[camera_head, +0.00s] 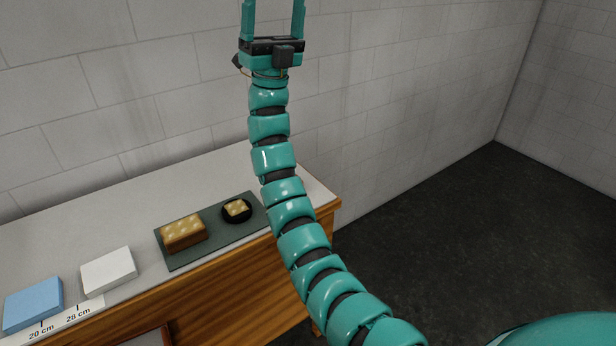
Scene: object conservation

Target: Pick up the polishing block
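Several block-like things lie on the bench at the left, and I cannot tell for certain which is the polishing block. A brown block with a bumpy yellowish top (183,232) lies on a dark green mat (212,250). A smaller yellowish piece (237,207) sits in a round black dish (237,218) on the same mat. A white block (108,271) and a light blue block (33,303) lie further left. My gripper (273,10) is raised high in front of the wall, well above the bench. Its fingers are wide apart with nothing visible between them; their tips are cut off.
The grey-topped wooden bench (72,222) stands against a pale block wall. My arm crosses in front of the bench's right end. The dark floor at the right is clear.

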